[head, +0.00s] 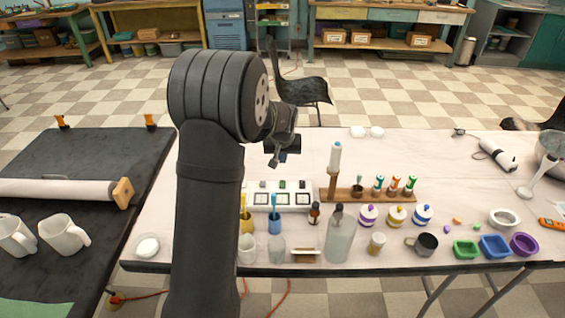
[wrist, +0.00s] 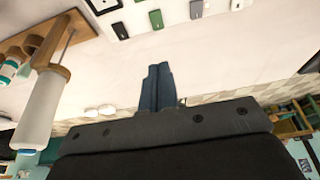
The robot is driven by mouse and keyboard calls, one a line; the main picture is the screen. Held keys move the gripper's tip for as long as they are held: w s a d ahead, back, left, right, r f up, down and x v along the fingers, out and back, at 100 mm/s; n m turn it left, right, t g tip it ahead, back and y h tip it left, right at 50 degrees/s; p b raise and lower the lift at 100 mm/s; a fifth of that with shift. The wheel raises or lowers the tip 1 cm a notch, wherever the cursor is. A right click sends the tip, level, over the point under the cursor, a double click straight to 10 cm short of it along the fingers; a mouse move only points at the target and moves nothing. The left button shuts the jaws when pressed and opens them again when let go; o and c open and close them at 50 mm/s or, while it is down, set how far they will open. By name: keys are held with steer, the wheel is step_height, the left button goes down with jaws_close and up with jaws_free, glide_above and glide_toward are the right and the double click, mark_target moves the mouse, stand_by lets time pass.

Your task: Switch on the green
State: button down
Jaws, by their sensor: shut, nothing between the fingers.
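A white switch panel (head: 254,207) lies flat on the white table, partly behind my arm in the head view. A green switch (head: 282,184) sits near its far edge, between darker ones. I cannot tell which way the green one is tipped. My gripper (head: 270,161) is above the table, beyond the panel, touching nothing. Its fingers (wrist: 158,72) are together and empty.
A wooden rack (head: 345,193) with an upright white-topped tool (head: 335,158) and small bottles stands right of the panel. Cups and a glass bottle (head: 341,236) stand in front. The table beyond the panel is mostly clear.

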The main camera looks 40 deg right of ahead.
mark_target(283, 181)
steer(key=x, duration=1.2)
steer(key=shift+s+a+f, duration=0.15)
steer(key=shift+s+a, duration=0.05)
steer(key=shift+f, duration=0.25)
steer(key=shift+s+a+r, duration=0.1)
steer(key=shift+s+a, duration=0.45)
steer(key=shift+r, duration=0.1)
steer(key=shift+r, duration=0.3)
steer(key=v, duration=1.3)
